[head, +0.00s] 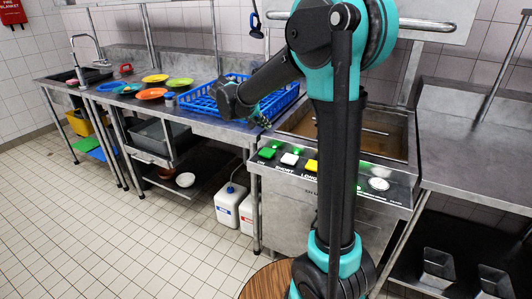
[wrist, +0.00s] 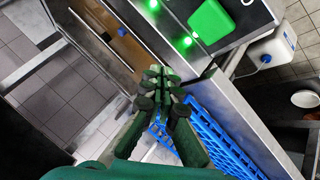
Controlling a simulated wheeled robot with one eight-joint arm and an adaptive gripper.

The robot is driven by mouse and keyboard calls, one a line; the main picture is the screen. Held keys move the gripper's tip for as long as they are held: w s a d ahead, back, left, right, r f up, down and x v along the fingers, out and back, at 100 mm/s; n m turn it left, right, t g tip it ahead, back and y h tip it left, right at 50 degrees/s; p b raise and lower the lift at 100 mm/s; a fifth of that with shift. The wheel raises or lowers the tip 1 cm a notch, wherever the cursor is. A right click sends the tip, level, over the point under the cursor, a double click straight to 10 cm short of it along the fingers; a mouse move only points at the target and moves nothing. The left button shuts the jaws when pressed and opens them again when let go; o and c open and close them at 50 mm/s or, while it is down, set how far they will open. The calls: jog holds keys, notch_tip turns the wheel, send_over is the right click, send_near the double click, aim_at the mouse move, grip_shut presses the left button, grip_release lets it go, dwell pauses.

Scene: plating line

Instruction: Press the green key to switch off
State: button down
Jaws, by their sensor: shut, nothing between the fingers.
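The green key (head: 267,153) is at the left end of the sloped control panel on the front of the metal machine. In the wrist view it is a large green block (wrist: 211,21) at the top, with a lit green lamp (wrist: 187,41) beside it. My gripper (head: 264,121) is shut and empty, above and behind the green key in the head view. In the wrist view my fingertips (wrist: 157,75) are together, and the key is apart from them, up and to the right. A white key (head: 289,158) and a yellow key (head: 311,165) sit right of the green one.
A blue rack (head: 200,103) lies on the counter left of the machine. Coloured plates (head: 151,94) stand farther left. The machine's open basin (head: 385,134) is behind the panel. White canisters (head: 229,208) stand on the floor below. The right counter (head: 470,150) looks clear.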

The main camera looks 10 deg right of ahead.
aim_at(266, 152)
jog(key=shift+f, duration=4.4)
jog(key=shift+f, duration=0.1)
jog(key=shift+f, duration=0.3)
jog(key=shift+f, duration=0.55)
jog(key=shift+r, duration=0.95)
jog(key=shift+r, duration=0.1)
jog(key=shift+r, duration=2.45)
